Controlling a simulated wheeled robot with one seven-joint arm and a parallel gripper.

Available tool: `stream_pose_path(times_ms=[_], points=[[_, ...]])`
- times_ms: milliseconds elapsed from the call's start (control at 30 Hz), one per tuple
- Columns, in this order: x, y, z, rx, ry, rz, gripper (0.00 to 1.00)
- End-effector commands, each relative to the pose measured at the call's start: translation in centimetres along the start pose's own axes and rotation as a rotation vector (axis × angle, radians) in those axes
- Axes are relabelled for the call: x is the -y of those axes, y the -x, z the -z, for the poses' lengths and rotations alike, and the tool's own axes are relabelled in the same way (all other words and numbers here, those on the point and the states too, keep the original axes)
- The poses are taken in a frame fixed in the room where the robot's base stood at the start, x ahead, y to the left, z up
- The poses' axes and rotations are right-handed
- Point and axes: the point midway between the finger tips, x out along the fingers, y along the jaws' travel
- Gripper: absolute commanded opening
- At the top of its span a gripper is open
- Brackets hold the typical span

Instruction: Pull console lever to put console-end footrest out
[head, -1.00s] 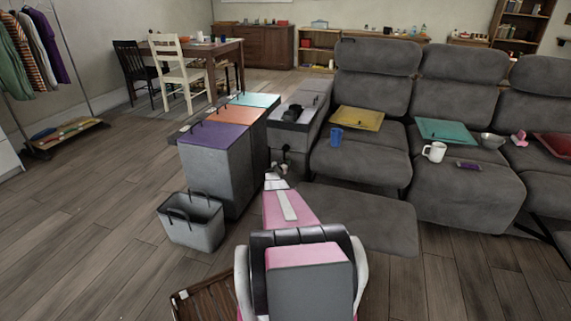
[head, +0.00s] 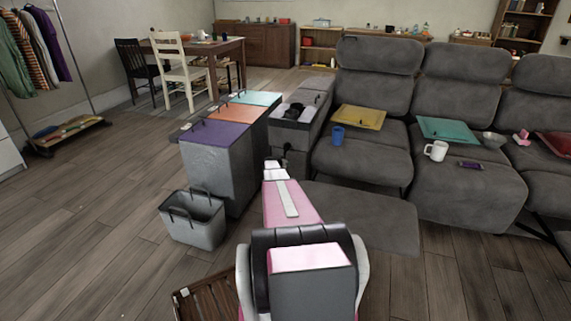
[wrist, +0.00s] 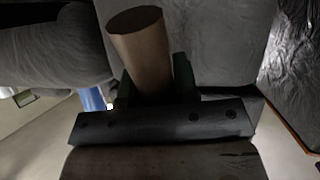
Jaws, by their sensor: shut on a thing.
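The grey console (head: 290,122) stands at the left end of the sofa. A small dark lever (head: 287,150) shows at its front, partly hidden by my arm. In the wrist view the lever's handle is a tan, round bar (wrist: 138,40). My gripper (wrist: 153,80) is shut on this bar, with a dark green finger on each side. In the head view my gripper (head: 274,164) is small and partly hidden by my pink arm. The console-end footrest (head: 365,215) is a flat grey panel, extended out over the floor in front of the console-end seat (head: 360,157).
A cabinet with a purple top (head: 213,135) and a grey basket (head: 193,222) stand left of my arm. A wooden crate (head: 208,290) is near my base.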

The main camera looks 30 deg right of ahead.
Motion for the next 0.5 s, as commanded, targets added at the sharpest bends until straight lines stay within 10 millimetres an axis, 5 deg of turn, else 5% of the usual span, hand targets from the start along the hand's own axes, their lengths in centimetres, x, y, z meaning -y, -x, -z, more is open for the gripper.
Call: stream_pose_path(times_ms=[500], points=[[-0.22, 1.09, -0.01, 0.117, 0.023, -0.001, 0.00]])
